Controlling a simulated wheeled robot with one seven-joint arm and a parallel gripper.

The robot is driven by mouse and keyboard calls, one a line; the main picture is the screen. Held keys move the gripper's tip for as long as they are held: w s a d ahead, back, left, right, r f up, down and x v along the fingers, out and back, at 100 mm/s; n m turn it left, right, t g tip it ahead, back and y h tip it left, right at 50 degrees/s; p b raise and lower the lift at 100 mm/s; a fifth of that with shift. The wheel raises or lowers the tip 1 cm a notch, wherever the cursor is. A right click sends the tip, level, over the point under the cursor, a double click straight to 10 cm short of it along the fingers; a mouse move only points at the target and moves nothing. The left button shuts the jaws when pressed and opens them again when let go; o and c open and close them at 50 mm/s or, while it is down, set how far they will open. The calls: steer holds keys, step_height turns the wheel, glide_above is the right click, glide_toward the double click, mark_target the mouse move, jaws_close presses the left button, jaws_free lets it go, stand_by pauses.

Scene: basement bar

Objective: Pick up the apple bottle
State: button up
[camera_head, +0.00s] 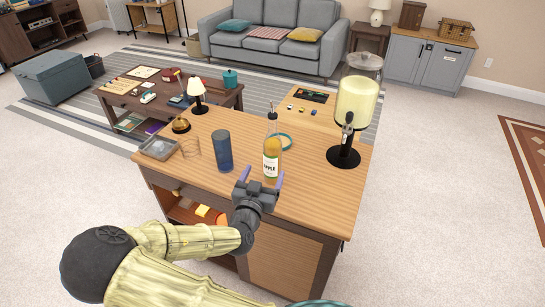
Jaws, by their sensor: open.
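The apple bottle (271,163) stands upright on the wooden bar counter (315,198). It has a yellow body, a white label reading "APPLE" and a dark spout on top. My gripper (260,178) is open at the counter's front edge, with its two purple fingers pointing toward the bottle. The right finger overlaps the bottle's lower right side in the picture. I cannot tell whether it touches the bottle. Nothing shows between the fingers except the bottle's lower part beyond them.
A blue tumbler (222,150) stands left of the bottle, and a large drink dispenser (356,105) stands to the right. A wire holder (190,147), grey tray (160,147) and small lamp (197,91) are farther left.

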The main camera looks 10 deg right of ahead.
mark_target(270, 157)
steer(key=p+x, duration=0.1)
steer(key=x, duration=0.6)
steer(key=shift+w+d, duration=0.1)
steer(key=shift+w, duration=0.15)
steer(key=x, duration=0.3)
steer(key=p+x, duration=0.1)
steer(key=x, duration=0.1)
steer(key=shift+w+f, duration=0.1)
steer(key=shift+f, duration=0.25)
steer(key=shift+r, duration=0.1)
jaws_close()
steer(key=shift+r, duration=0.1)
